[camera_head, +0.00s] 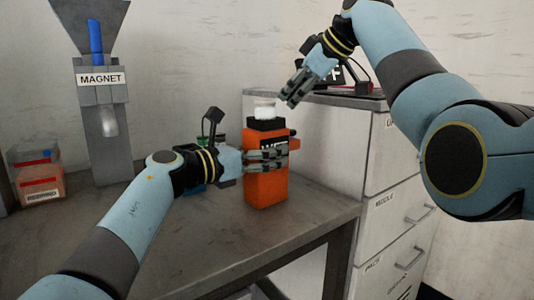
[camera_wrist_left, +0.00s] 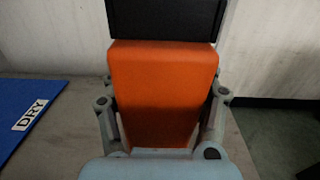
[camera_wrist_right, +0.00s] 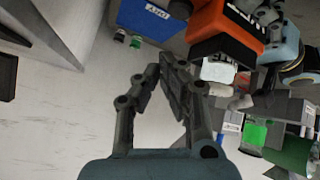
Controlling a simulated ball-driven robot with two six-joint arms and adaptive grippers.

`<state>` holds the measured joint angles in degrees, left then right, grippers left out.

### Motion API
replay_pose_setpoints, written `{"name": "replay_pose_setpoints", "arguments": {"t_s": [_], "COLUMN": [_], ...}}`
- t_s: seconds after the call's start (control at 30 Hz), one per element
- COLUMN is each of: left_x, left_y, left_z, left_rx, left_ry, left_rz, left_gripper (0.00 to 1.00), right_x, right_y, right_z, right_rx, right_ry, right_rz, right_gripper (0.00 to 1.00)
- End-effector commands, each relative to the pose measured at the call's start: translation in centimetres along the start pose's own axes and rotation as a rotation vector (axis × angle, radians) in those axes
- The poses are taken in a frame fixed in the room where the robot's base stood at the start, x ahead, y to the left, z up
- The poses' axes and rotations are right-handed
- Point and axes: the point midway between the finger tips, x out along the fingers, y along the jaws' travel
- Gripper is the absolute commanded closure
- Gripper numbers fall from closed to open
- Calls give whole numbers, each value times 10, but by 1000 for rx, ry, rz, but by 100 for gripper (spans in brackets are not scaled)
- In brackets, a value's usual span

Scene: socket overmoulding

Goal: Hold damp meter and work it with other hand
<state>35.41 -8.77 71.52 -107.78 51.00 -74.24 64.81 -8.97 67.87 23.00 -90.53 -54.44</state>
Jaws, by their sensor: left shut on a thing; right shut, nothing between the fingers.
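The damp meter (camera_head: 266,188) is an orange upright box with a black upper part and a white top. My left gripper (camera_head: 270,155) is shut around its upper body from the left. The meter fills the middle of the left wrist view (camera_wrist_left: 162,90), with left gripper fingers on both sides. I cannot tell whether its base touches the table. My right gripper (camera_head: 288,94) is shut and empty, just above and right of the white top, apart from it. In the right wrist view the meter (camera_wrist_right: 222,28) is at upper right, beyond the right gripper's fingers (camera_wrist_right: 165,78).
A magnet stand (camera_head: 104,95) and orange boxes (camera_head: 40,182) stand at the left of the grey table (camera_head: 225,245). A white drawer cabinet (camera_head: 385,205) stands at right. A blue mat labelled DRY (camera_wrist_left: 30,110) lies on the table. The table's front is clear.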

Motion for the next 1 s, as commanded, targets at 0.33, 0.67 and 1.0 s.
{"name": "replay_pose_setpoints", "arguments": {"t_s": [0.33, 0.67, 1.0], "left_x": [0, 0, -3], "left_y": [0, 0, 0], "left_z": [0, 0, 0], "left_rx": [0, 0, 0], "left_ry": [-1, 0, 0], "left_rz": [0, -1, 0], "left_gripper": [82, 17, 14], "right_x": [-6, -6, -6], "right_y": [2, 2, 2], "right_z": [-6, -6, -6], "right_rx": [1, 0, 0], "right_ry": [1, 1, 1], "right_rz": [0, 1, 1], "right_gripper": [100, 100, 100]}}
